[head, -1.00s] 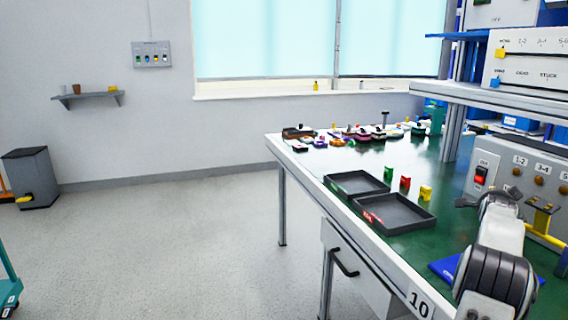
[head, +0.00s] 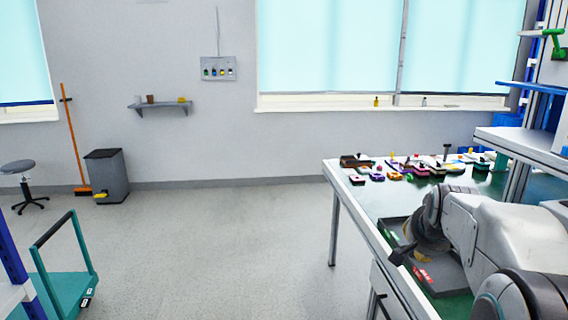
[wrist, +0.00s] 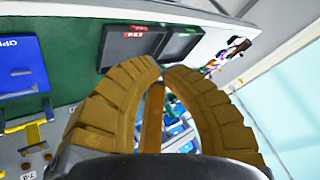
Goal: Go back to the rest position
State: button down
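My arm reaches in from the right in the head view, and my gripper (head: 408,254) hangs over the workbench near the dark trays. In the wrist view, the two tan ribbed fingers of my gripper (wrist: 162,68) curve together and their tips meet or nearly meet. I see nothing held between the tips. The grey switch panel (wrist: 14,152) shows at the lower left of the wrist view, with knobs and a yellow part (wrist: 32,132), apart from the fingers. The rest of the panel is hidden or out of view.
The green-topped workbench (head: 350,210) carries dark trays (head: 395,228) and several small coloured items at its far end. A blue box (wrist: 18,68) lies on it. A shelf (head: 520,140) stands at the right. A teal trolley (head: 68,285) stands at the left. The floor between is clear.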

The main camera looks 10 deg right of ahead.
jog(key=s+a+r+n+g+y+p, duration=0.1)
jog(key=s+a+r+n+p, duration=0.15)
jog(key=s+a, duration=0.35)
jog(key=s+a+r+n+g+y+p, duration=0.1)
jog(key=s+a+r+n+p, duration=0.15)
jog(key=s+a+p, duration=0.4)
jog(key=s+a+f+n+g+y+p, duration=0.1)
jog(key=s+a+n+p, duration=0.1)
jog(key=s+a+n, duration=0.4)
jog(key=s+a, duration=0.2)
jog(key=s, duration=0.3)
jog(key=shift+s+a+f+g+y+p, duration=0.2)
jog(key=shift+f+g+y+p, duration=0.1)
jog(key=shift+g+y, duration=0.1)
jog(key=shift+w, duration=0.1)
